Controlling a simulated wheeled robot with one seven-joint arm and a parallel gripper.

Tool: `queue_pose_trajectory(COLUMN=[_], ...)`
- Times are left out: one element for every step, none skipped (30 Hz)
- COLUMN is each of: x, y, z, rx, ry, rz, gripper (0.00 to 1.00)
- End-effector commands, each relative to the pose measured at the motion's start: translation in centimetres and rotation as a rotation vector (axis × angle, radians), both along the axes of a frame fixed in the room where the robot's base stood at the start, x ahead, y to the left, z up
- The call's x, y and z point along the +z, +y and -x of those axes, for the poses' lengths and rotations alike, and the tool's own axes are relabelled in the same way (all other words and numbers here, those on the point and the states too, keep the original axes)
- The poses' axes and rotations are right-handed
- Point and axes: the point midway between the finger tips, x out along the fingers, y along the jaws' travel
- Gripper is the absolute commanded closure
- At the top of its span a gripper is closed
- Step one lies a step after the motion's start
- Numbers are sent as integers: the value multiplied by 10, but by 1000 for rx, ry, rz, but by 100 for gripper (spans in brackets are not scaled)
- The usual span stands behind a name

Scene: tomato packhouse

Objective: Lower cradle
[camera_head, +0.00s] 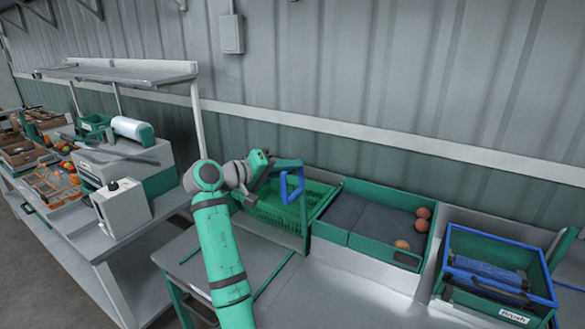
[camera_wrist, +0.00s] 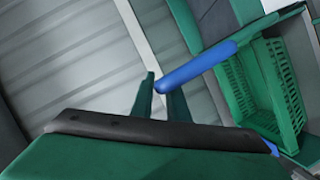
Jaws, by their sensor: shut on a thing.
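The cradle (camera_head: 304,215) is a green frame with a slatted green crate (camera_head: 270,212) at it, left of the sorting tray. My gripper (camera_head: 276,166) is at the handle, reaching in from the left. In the wrist view my gripper (camera_wrist: 162,92) has its two green fingers shut on the end of the blue handle (camera_wrist: 200,65). The crate's slatted wall (camera_wrist: 280,85) shows to the right there. The arm hides part of the crate in the head view, and I cannot tell the cradle's exact tilt.
Right of the crate is a green-walled tray (camera_head: 345,238) with a dark bed and a few tomatoes (camera_head: 422,218). Further right is a blue-rimmed bin (camera_head: 455,232) labelled Brush. A bench with a white machine (camera_head: 122,208) stands left. The wall (camera_head: 400,90) closes the back.

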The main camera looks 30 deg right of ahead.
Motion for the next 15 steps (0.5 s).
queue_pose_trajectory(x=[-5,-5,-5,-5,-5,-5,-5,-5,-5,-5,-5,-5,-5,-5,-5], y=[-1,-1,0,0,0,1,2,2,3,3,3,4,4,4,4], z=[-1,-1,-2,-2,-2,-3,-3,-4,-4,-4,-5,-5,-5,-5,-6], rx=[-2,-1,0,0,1,4,4,4,6,7,7,9,10,10,10], ry=[9,11,12,13,13,14,14,14,13,13,13,13,12,12,12], rz=[-4,-4,-2,-2,-1,-1,-1,-1,-1,-1,0,0,0,0,1], gripper=[100,100,100,100,100,100,100,100,100,100,100,100,100,100,84])
